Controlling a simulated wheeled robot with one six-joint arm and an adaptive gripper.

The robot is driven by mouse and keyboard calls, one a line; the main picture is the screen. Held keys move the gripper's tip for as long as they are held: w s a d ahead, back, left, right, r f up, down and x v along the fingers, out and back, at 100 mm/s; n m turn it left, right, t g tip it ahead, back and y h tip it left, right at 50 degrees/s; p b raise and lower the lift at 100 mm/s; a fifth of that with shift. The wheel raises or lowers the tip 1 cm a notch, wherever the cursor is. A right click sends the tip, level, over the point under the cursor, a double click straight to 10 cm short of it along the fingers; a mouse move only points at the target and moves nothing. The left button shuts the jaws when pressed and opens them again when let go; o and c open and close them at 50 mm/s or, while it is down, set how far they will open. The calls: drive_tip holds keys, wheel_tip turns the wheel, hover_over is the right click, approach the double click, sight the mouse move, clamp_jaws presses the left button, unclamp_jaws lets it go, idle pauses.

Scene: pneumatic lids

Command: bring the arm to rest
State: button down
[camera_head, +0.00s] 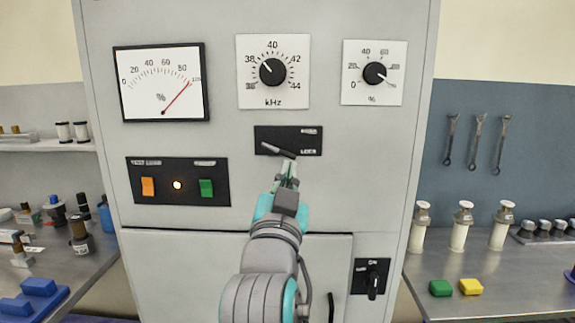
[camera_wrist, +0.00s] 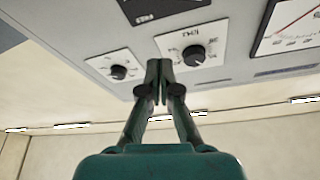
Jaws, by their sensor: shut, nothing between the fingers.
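My gripper (camera_head: 289,170) is shut and empty in front of the grey cabinet (camera_head: 225,110), just below the black lever plate (camera_head: 310,141). Its fingertips appear close to the end of the plate's dark lever (camera_head: 278,150); I cannot tell whether they touch. In the wrist view my gripper (camera_wrist: 158,66) shows both fingers together, with the cabinet's dial panels behind. My arm comes up from the bottom of the head view and hides part of the lower cabinet.
The cabinet front carries a meter (camera_head: 160,82), a kHz dial (camera_head: 273,72), a percent dial (camera_head: 375,73), a switch panel (camera_head: 178,181) and a rotary switch (camera_head: 371,277). Benches with loose items stand at left and right (camera_head: 530,290). Wrenches (camera_head: 477,140) hang at right.

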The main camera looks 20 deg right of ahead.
wheel_tip(320, 180, down, 20)
drive_tip(key=s+n+y, duration=0.2)
drive_tip(key=n+y, duration=0.3)
drive_tip(key=n, duration=0.1)
drive_tip(key=s+f+n+g+y, duration=0.1)
drive_tip(key=s+f+n+y, duration=0.1)
drive_tip(key=s+f, duration=0.45)
drive_tip(key=s+f+n+y, duration=0.1)
drive_tip(key=s+f, duration=0.2)
drive_tip(key=f, duration=0.6)
drive_tip(key=s+d+f+g+y, duration=0.1)
drive_tip(key=s+f, duration=0.4)
drive_tip(key=s, duration=0.3)
drive_tip(key=s+d+f+g+y, duration=0.1)
drive_tip(key=s+d+f, duration=0.1)
drive_tip(key=s+f, duration=0.5)
drive_tip(key=s+d+r+g+h, duration=0.1)
drive_tip(key=s+g, duration=0.1)
drive_tip(key=s, duration=1.6)
drive_tip(key=shift+s+d+m, duration=0.15)
drive_tip(key=shift+s+m, duration=0.2)
drive_tip(key=shift+m, duration=0.05)
